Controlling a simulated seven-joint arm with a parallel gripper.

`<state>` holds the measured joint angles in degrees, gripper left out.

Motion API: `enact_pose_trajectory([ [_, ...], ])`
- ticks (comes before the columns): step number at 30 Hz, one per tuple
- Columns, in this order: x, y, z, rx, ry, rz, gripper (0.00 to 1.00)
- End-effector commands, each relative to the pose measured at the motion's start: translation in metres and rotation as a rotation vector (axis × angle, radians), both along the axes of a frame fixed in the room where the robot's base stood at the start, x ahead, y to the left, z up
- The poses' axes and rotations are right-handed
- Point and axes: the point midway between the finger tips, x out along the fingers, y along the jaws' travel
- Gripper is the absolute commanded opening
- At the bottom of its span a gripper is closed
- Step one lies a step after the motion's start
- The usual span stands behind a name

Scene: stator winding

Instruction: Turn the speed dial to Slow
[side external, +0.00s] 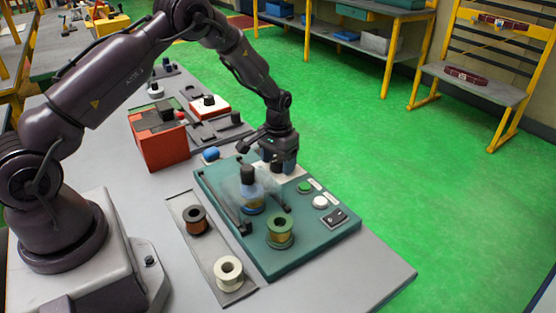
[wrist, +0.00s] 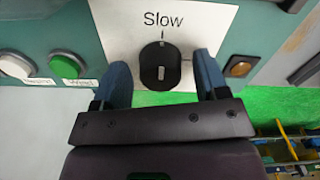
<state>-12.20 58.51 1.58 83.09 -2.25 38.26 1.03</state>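The speed dial (wrist: 153,62) is a round black knob on a white plate (wrist: 112,22) with the word "Slow" printed above it. A pale mark on the knob's upper edge lines up with the short line under "Slow". My gripper (wrist: 162,60) is open, with one blue finger on each side of the knob and a small gap on both sides. In the side external view my gripper (side external: 284,168) is low over the far edge of the teal machine base (side external: 300,248). The white plate (side external: 296,171) shows partly there, and the dial is hidden.
A green button (wrist: 65,66) and a white button lie left of the dial, and an amber switch (wrist: 240,66) lies right. Wire spools (side external: 228,272) stand on and beside the base. A red box (side external: 158,140) stands behind. Green floor lies beyond the table.

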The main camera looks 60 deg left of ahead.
Motion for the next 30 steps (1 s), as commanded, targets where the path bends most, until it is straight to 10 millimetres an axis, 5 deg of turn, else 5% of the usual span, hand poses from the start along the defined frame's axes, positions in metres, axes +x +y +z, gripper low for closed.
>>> enact_pose_trajectory([
  [7, 0.000, 0.000, 0.012, 0.001, -0.001, -0.001, 0.67],
  [21, 0.000, 0.000, 0.107, 0.000, -0.002, 0.000, 0.67],
  [30, 0.000, 0.000, 0.130, 0.000, 0.000, 0.000, 0.67],
])
